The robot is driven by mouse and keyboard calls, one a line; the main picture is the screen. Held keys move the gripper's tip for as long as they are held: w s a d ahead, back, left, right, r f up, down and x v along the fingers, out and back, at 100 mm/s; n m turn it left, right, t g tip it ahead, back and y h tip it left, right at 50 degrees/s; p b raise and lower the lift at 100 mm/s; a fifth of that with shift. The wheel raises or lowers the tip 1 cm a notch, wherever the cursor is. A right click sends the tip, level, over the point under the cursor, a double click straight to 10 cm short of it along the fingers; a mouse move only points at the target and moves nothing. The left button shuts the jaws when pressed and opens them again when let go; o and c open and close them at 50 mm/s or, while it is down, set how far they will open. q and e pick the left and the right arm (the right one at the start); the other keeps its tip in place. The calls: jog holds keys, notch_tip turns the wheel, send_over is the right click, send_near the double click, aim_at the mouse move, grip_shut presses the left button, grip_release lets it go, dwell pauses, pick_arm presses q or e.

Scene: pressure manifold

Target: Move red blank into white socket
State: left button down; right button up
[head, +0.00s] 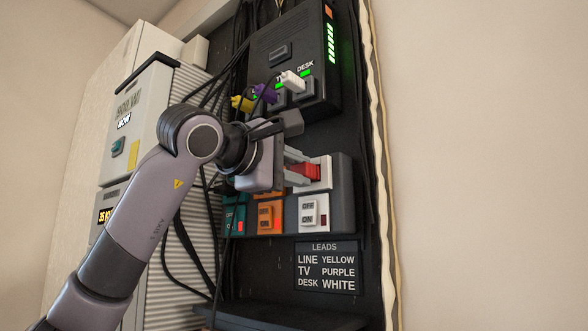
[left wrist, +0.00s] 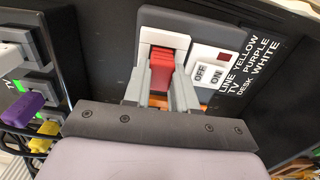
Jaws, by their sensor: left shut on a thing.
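My left gripper (head: 296,167) is shut on the red blank (head: 304,173), which also shows between its fingers in the left wrist view (left wrist: 161,70). The blank is in front of the white socket (head: 326,172), in the upper row of the grey panel. In the left wrist view the white socket (left wrist: 178,41) shows above and beside the blank. The blank lines up with the socket and overlaps it; how far in it sits, if at all, is hidden. My right gripper is in neither view.
Below the socket are a white OFF/ON switch (head: 309,213), an orange switch (head: 270,217) and a teal one (head: 235,219). A black box (head: 290,60) with white, purple and yellow plugs is above. A LEADS label (head: 327,267) is below. Loose black cables hang left.

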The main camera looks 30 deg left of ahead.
pick_arm(q)
jog(key=c, duration=0.8)
grip_release()
jog(key=shift+s, duration=0.15)
jog(key=shift+s, duration=0.35)
jog(key=s, duration=0.2)
jog(key=s+b, duration=0.1)
jog(key=s, duration=0.1)
jog(key=s+b, duration=0.1)
jog(key=s, duration=0.1)
jog(key=shift+s+a, duration=0.1)
jog(key=shift+a, duration=0.15)
